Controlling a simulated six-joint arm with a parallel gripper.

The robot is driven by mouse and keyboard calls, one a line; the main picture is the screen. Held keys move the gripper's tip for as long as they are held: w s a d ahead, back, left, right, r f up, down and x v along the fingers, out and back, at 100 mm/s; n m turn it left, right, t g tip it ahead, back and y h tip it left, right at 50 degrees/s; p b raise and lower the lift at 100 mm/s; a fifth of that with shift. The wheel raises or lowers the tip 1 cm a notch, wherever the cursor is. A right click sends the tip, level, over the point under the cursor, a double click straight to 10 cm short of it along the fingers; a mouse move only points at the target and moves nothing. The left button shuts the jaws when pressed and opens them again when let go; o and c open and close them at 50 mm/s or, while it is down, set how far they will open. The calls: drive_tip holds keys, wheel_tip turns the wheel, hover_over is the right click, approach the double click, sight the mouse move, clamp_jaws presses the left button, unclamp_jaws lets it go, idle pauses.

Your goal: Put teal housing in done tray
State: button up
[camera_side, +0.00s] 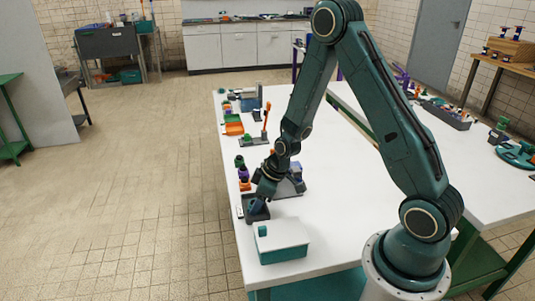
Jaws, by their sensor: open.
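My gripper (259,198) points down at the left edge of the white table, just above a small dark tray (241,212). It is open. A bluish-grey piece shows in the tray under the fingers; it is too small and too covered to tell whether it is the teal housing or whether the fingers touch it. A box with a white top and teal sides (284,255) stands in front of the tray, with a small teal block (262,231) at its top left. No label shows which tray is the done tray.
Small orange, purple and green parts (243,174) stand behind the tray along the left edge. A grey device (291,187) sits right of my gripper. An orange-handled stand (266,125) and green and orange bins (233,128) are farther back. The table's middle (335,195) is clear.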

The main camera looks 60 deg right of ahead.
drive_tip(key=v, duration=1.1)
drive_tip(key=shift+s+r, duration=0.1)
drive_tip(key=shift+r, duration=0.05)
drive_tip(key=shift+a+r, duration=0.1)
idle(0.6)
drive_tip(key=s+a+r+m+h, duration=0.1)
drive_tip(key=s+a+r+m, duration=0.1)
drive_tip(key=s+r, duration=0.7)
drive_tip(key=s+a+r+m+t, duration=0.1)
drive_tip(key=s+a+r+m, duration=0.1)
drive_tip(key=s+a+r, duration=0.3)
drive_tip(key=s+r, duration=0.4)
drive_tip(key=r, duration=0.1)
drive_tip(key=shift+s+a+m+h, duration=0.2)
drive_tip(key=shift+a+m+h, duration=0.1)
drive_tip(key=shift+h, duration=0.1)
